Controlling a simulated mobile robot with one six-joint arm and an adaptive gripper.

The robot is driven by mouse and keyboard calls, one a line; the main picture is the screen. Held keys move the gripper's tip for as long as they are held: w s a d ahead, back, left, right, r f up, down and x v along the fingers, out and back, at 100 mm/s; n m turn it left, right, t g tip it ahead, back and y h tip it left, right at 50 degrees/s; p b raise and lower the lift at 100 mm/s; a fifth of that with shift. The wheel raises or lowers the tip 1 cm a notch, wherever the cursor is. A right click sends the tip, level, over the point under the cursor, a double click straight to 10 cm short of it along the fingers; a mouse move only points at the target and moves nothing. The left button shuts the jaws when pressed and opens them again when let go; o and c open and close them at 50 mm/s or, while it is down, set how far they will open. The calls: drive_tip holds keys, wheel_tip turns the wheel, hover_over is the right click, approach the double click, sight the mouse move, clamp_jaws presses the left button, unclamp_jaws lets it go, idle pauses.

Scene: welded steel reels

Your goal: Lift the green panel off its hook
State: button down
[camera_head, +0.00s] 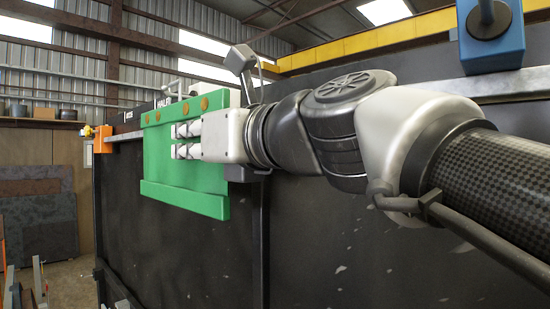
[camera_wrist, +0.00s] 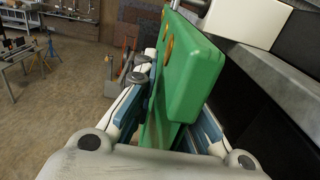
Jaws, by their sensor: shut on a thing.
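The green panel (camera_head: 161,160) hangs upright in front of the dark wall, near a metal rail. It has round bronze discs along its top and a thicker lip at its bottom. My gripper (camera_head: 178,141) is shut on the panel, with its fingers over the panel's face in the head view. In the wrist view the green panel (camera_wrist: 197,80) runs between the two fingers of my gripper (camera_wrist: 165,98). I cannot make out the hook, and whether the panel still bears on it is unclear.
The dark wall (camera_head: 330,235) stands close behind the panel and my arm. A metal rail (camera_head: 435,88) runs along its top. An orange bracket (camera_head: 103,140) is left of the panel and a blue block (camera_head: 490,38) is at upper right. Tables (camera_wrist: 22,52) stand on the floor beyond.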

drive_tip(key=shift+s+a+r+p, duration=0.2)
drive_tip(key=shift+s+a+p, duration=0.35)
drive_tip(key=shift+s, duration=0.2)
drive_tip(key=shift+s+a+r+p, duration=0.2)
drive_tip(key=shift+s+a+p, duration=0.2)
drive_tip(key=shift+s+a, duration=0.25)
drive_tip(key=s+a, duration=0.4)
drive_tip(key=s, duration=0.1)
drive_tip(key=shift+s+a, duration=0.25)
